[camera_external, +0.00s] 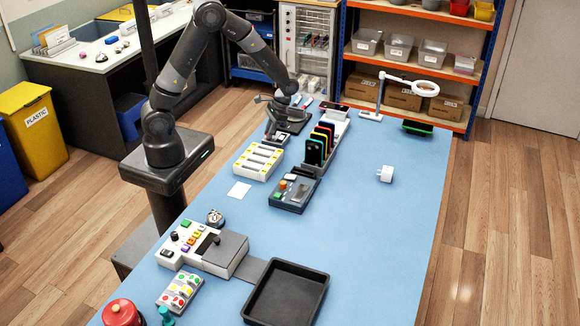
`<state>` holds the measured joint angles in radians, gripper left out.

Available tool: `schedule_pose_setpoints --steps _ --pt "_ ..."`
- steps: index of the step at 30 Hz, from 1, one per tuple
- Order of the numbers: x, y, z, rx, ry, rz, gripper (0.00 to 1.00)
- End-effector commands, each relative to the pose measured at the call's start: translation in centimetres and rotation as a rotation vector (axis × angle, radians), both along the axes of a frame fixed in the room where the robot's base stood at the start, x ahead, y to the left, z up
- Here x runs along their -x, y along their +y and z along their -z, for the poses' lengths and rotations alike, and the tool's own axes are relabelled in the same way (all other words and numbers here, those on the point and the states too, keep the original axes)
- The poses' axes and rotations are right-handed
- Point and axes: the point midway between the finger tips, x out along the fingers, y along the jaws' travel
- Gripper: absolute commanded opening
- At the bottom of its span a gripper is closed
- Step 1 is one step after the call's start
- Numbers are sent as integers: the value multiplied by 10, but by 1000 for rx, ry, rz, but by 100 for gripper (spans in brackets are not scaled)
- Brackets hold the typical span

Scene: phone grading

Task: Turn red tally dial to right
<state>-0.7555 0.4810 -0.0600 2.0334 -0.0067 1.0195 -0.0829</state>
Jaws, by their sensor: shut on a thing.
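A small white box (180,291) with red, yellow and green knobs lies near the bottom left of the table. Its red knobs are too small to tell how they are turned. My gripper (272,131) is far from this box, at the far end of the table. It points down beside a dark, flat device (293,122). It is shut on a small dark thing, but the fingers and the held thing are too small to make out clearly.
A white control box (193,245) with coloured buttons and a black tray (287,294) stand at the near end. A row of phones (316,147) stands in a rack near my gripper. A white adapter (385,173) lies right. The table's right side (390,230) is mostly clear.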

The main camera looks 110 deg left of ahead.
Motion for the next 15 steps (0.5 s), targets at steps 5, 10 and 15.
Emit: schedule_pose_setpoints --steps 5,10,15 --pt "-1 0 0 -1 -1 26 0" --pt "-1 -1 0 -1 0 101 0" --pt "-2 -1 0 -1 0 226 0"
